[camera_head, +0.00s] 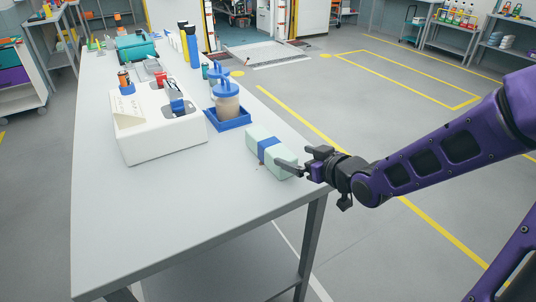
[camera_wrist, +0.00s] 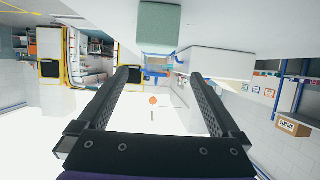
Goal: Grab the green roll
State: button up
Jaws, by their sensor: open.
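The pale green roll (camera_head: 268,149), with a blue band around its middle, lies on the grey table at its right edge. My gripper (camera_head: 300,164) is open at the roll's near right end, and one finger overlaps that end in the head view. I cannot tell whether it touches. In the wrist view a pale green block, which looks like the roll (camera_wrist: 160,26), sits at the top centre. It is outside the gap between my open fingers (camera_wrist: 162,76), and nothing is held there.
On the table (camera_head: 190,215), a white box (camera_head: 160,137) with items in it stands left of the roll. A blue tray (camera_head: 229,119) with blue-lidded cups is just behind the roll. A teal case (camera_head: 136,47) stands farther back. The table's near part is clear.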

aim_at(272, 144)
jog(key=b+x, duration=0.3)
jog(key=x, duration=0.6)
jog(key=shift+f, duration=0.15)
jog(key=shift+w+d+r+b+x, duration=0.1)
jog(key=shift+b+x, duration=0.2)
jog(key=shift+x, duration=0.65)
jog(key=shift+w+d+r+b+x, duration=0.15)
jog(key=shift+b+x, duration=0.2)
jog(key=shift+x, duration=0.6)
jog(key=shift+w+r+b+x, duration=0.1)
jog(key=shift+b+x, duration=0.2)
jog(key=shift+x, duration=0.65)
jog(key=shift+c, duration=0.3)
jog(key=c, duration=1.5)
